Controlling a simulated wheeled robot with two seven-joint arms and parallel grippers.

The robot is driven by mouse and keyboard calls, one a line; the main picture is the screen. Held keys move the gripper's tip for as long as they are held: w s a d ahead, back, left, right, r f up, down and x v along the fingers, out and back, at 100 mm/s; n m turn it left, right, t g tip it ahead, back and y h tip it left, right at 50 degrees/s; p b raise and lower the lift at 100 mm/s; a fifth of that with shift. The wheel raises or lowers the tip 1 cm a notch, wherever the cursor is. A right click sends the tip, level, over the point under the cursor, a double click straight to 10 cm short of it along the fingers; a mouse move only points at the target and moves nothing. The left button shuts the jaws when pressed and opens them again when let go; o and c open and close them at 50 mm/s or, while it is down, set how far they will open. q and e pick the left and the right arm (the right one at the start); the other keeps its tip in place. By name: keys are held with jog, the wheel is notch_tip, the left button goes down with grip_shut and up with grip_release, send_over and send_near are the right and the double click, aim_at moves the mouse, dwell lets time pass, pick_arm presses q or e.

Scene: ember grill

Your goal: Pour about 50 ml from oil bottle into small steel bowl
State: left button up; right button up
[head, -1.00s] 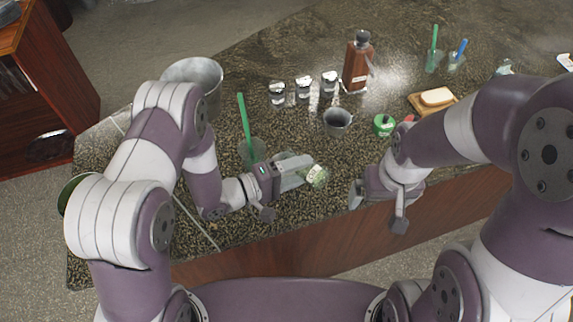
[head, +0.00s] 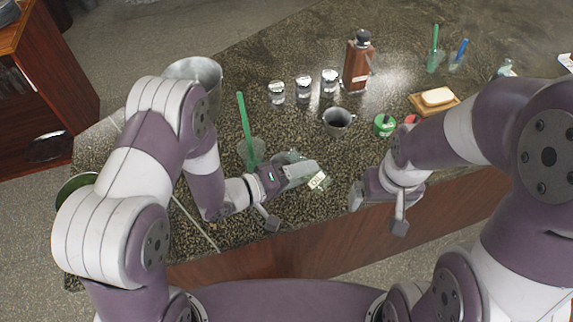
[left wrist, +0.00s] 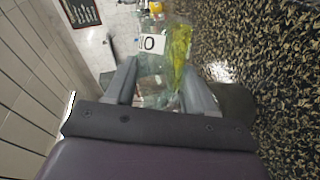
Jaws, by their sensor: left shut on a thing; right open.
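The oil bottle (left wrist: 178,58) is clear glass with yellow-green contents and a white label. My left gripper (head: 304,172) is shut on it; in the head view the bottle's label (head: 317,181) shows just past the fingertips, near the counter's front edge. In the left wrist view the bottle lies between the two fingers (left wrist: 160,88). A small grey metal vessel (head: 337,121), which looks like the small steel bowl, stands upright on the counter behind and right of the bottle, apart from it. My right gripper (head: 356,195) is open and empty near the front edge.
A glass with a green stick (head: 245,122) stands close behind my left gripper. Several shakers (head: 303,87) and a brown bottle (head: 357,65) stand at the back. A green tin (head: 384,124) and a butter board (head: 424,104) are at right. A large metal bucket (head: 207,72) is at left.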

pick_arm(q)
jog(key=shift+r+m+y+p, duration=0.3)
jog(key=shift+r+m+p, duration=0.25)
jog(key=shift+p, duration=0.3)
jog(key=shift+f+m+y, duration=0.2)
jog(key=shift+m+y, duration=0.1)
jog(key=shift+m, duration=0.15)
